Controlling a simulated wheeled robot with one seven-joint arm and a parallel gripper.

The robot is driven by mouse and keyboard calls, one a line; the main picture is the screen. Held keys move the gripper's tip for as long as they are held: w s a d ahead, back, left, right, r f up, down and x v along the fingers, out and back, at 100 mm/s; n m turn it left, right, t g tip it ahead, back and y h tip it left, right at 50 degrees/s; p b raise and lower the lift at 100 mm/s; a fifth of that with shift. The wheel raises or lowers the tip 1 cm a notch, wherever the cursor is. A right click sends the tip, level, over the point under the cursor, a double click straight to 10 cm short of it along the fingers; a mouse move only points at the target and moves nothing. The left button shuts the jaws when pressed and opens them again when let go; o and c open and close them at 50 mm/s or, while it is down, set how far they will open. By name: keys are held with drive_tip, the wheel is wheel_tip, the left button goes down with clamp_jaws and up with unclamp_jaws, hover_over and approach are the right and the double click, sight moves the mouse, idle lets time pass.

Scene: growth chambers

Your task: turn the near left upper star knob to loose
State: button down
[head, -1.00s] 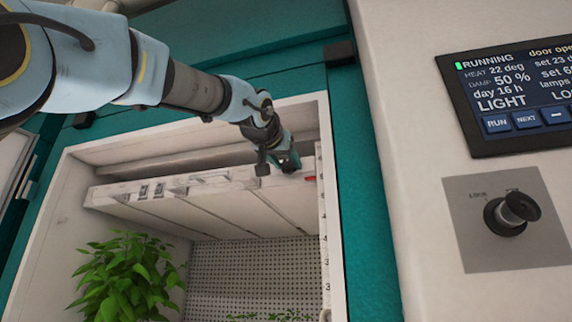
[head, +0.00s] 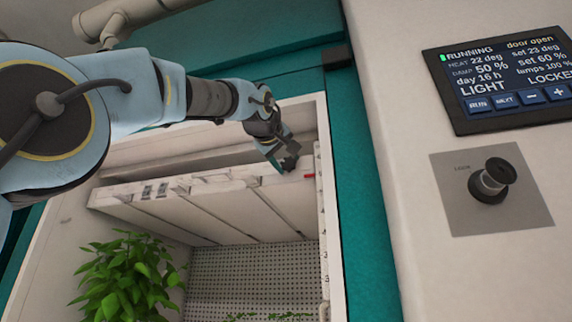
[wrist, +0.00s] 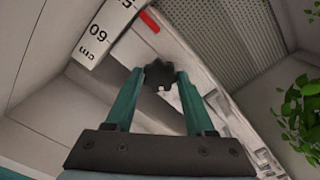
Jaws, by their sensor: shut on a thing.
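A dark star knob (wrist: 159,74) with a lobed rim sits between my fingertips in the wrist view. My gripper (wrist: 159,77) is shut on it, one teal finger against each side. In the head view my gripper (head: 284,166) is at the right front end of the white lamp shelf (head: 240,179), inside the open chamber near its right wall. The knob is hidden behind my gripper there. No mark showing the knob's loose or tight position can be made out.
A red marker (wrist: 149,21) and a cm scale (wrist: 104,33) are close to the knob. A leafy plant (head: 128,275) stands below the shelf at left. The control panel (head: 505,80) and a lock knob (head: 493,181) are on the right wall.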

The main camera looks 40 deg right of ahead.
drive_tip(key=n, duration=0.3)
drive_tip(key=shift+n+b, duration=0.3)
drive_tip(key=shift+b, duration=0.05)
drive_tip(key=shift+n, duration=1.8)
drive_tip(key=shift+b, duration=0.3)
drive_tip(key=shift+c, duration=1.2)
unclamp_jaws()
drive_tip(key=b+v, duration=0.4)
drive_tip(key=v, duration=0.6)
drive_tip(key=shift+s+a, duration=0.15)
drive_tip(key=shift+a, duration=0.2)
